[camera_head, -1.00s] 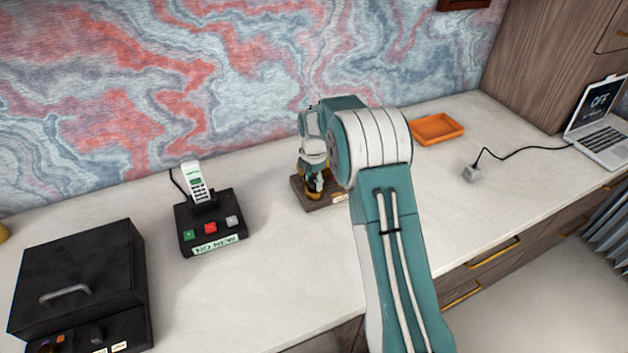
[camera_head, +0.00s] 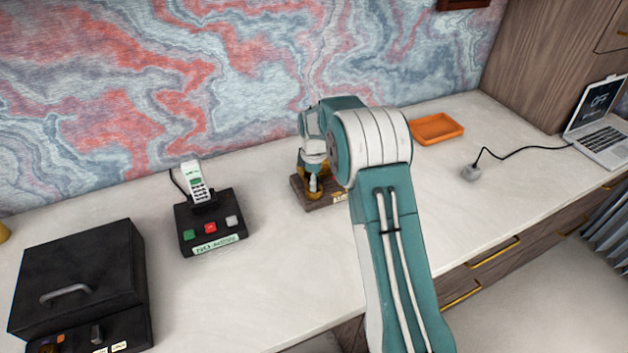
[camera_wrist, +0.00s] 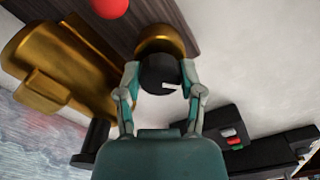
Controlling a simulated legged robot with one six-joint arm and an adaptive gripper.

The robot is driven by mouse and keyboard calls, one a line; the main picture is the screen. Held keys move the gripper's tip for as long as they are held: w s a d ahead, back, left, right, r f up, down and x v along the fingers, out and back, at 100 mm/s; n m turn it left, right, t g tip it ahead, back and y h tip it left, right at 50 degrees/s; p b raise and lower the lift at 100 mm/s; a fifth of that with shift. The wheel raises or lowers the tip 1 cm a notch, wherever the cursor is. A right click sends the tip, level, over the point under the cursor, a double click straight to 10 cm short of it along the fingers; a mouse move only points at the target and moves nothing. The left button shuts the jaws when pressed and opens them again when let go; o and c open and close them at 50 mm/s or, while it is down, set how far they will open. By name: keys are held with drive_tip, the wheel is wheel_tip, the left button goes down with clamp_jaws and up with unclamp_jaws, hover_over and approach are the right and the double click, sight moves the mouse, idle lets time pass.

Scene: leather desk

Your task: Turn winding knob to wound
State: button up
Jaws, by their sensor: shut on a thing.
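The winding knob (camera_wrist: 158,73) is black with a white mark and sits on a round gold mount (camera_wrist: 165,42) in the wrist view. My gripper (camera_wrist: 160,80) is shut on it, with one finger on either side. A gold body (camera_wrist: 70,62) lies beside it on the same dark wooden base (camera_wrist: 207,15). In the head view, the wooden base (camera_head: 322,204) stands near the back wall. My gripper (camera_head: 314,182) is over it, and my arm hides much of the device and the knob.
A black phone stand (camera_head: 212,236) with coloured buttons and a black box (camera_head: 75,275) stand to the left. An orange tray (camera_head: 437,128), a grey plug (camera_head: 471,173) and a laptop (camera_head: 602,130) are to the right. A red ball (camera_wrist: 110,7) is near the knob. The desk's front middle is clear.

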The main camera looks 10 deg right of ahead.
drive_tip(key=m, duration=0.4)
drive_tip(key=shift+m, duration=0.3)
drive_tip(key=m, duration=0.5)
drive_tip(key=shift+a, duration=0.1)
drive_tip(key=m, duration=0.9)
drive_tip(key=shift+w+m, duration=0.1)
drive_tip(key=shift+m, duration=0.2)
drive_tip(key=m, duration=0.9)
drive_tip(key=shift+m, duration=0.4)
drive_tip(key=m, duration=0.4)
drive_tip(key=shift+m, duration=0.3)
drive_tip(key=m, duration=0.5)
